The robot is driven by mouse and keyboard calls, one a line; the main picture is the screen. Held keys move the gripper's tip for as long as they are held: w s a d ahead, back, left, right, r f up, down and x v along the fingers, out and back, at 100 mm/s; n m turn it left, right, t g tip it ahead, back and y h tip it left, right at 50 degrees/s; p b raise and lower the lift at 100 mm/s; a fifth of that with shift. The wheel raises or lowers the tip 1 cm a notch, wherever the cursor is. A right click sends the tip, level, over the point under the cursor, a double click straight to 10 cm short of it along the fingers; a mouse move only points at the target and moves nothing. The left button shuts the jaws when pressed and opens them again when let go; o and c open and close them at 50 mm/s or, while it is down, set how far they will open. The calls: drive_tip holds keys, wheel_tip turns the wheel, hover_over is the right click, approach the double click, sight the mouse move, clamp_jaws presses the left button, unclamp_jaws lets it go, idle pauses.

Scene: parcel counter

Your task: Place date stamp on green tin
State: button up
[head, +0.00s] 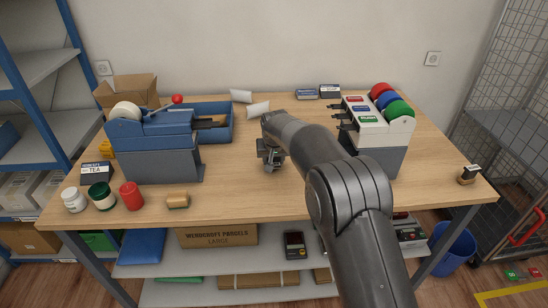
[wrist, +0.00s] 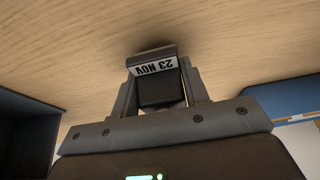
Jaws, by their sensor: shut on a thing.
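My gripper (head: 271,160) is over the middle of the table, with its jaws shut on the date stamp. In the wrist view the stamp (wrist: 156,75) is a dark block with a white label reading "23 NOV", between the two fingers (wrist: 158,95). A shadow lies on the wood close by its end; I cannot tell whether it touches the table. The green tin (head: 101,197) stands upright at the table's front left, between a white tin (head: 74,200) and a red tin (head: 131,196), well left of my gripper.
A tape dispenser (head: 155,155) stands behind the tins, with a blue tray (head: 215,133) behind it. A wooden block (head: 178,200) lies right of the red tin. A label dispenser (head: 380,130) stands right of my arm. A small stamp-like block (head: 467,177) is at the right edge. The front middle is clear.

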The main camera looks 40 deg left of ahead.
drive_tip(key=shift+f, duration=0.1)
drive_tip(key=o, duration=1.1)
drive_tip(key=shift+f, duration=0.1)
drive_tip(key=v, duration=1.1)
drive_tip(key=shift+w, duration=0.15)
